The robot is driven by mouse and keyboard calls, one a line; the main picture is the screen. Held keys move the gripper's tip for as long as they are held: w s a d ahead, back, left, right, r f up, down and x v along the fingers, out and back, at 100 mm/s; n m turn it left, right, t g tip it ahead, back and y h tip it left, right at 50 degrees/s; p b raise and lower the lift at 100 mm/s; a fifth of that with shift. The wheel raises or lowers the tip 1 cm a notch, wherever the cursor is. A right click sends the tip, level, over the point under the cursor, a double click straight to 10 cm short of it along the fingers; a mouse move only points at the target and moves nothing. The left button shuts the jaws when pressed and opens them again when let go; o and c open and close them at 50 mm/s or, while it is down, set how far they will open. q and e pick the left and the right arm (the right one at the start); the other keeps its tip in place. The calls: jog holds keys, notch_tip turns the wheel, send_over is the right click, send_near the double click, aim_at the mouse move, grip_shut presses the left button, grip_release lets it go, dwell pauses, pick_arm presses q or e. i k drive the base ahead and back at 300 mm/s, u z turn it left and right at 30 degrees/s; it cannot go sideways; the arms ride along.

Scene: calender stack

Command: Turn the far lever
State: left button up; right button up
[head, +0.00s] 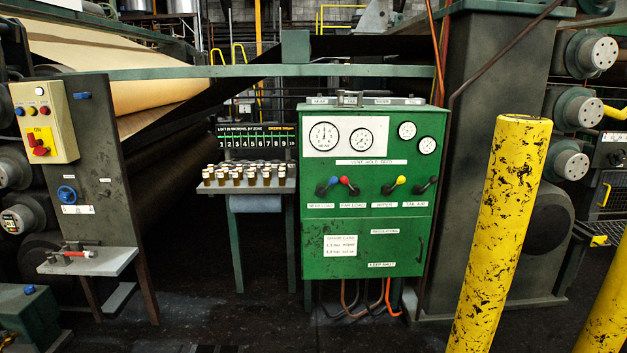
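A green control cabinet (361,230) stands at centre right. Several levers sit in a row across its front. Further right are a lever with a yellow knob (400,180) and a dark lever (432,181). Neither of my grippers is in view.
A thick yellow post (500,235) stands in front, right of the cabinet. A small table (236,187) with several jars is left of the cabinet. A cream switch box (43,122) and a grey shelf (87,262) are at left. Dark floor is open in front.

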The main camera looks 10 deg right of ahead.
aim_at(344, 180)
jog(key=u, duration=0.6)
jog(key=i, duration=1.65)
jog(key=z, duration=0.75)
jog(key=i, duration=0.9)
jog(key=z, duration=0.75)
